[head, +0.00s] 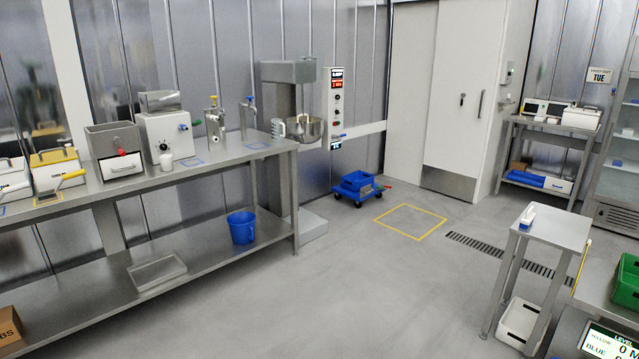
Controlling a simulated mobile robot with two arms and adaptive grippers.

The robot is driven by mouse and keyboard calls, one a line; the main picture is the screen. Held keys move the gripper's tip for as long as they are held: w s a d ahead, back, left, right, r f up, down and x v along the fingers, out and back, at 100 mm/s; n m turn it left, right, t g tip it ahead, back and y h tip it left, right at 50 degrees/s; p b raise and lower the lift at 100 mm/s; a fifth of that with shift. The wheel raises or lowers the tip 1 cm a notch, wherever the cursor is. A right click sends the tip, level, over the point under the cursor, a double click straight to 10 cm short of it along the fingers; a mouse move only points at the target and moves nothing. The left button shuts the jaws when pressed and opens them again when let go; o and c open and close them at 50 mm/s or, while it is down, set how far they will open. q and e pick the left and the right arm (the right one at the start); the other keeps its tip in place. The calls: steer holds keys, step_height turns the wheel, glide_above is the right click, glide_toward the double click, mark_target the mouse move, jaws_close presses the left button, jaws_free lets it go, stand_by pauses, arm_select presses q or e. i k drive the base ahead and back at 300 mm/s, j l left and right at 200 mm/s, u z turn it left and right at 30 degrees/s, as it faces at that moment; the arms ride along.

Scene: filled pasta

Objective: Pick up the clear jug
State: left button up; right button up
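Neither of my grippers is in view.
A blue bucket (242,228) and a metal tray (157,270) are on the table's lower shelf. A blue cart (360,188) stands by the back wall. A small steel stand (552,226) is at the right. The middle floor is clear.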

mark_target(278, 126)
steer(key=i, duration=2.65)
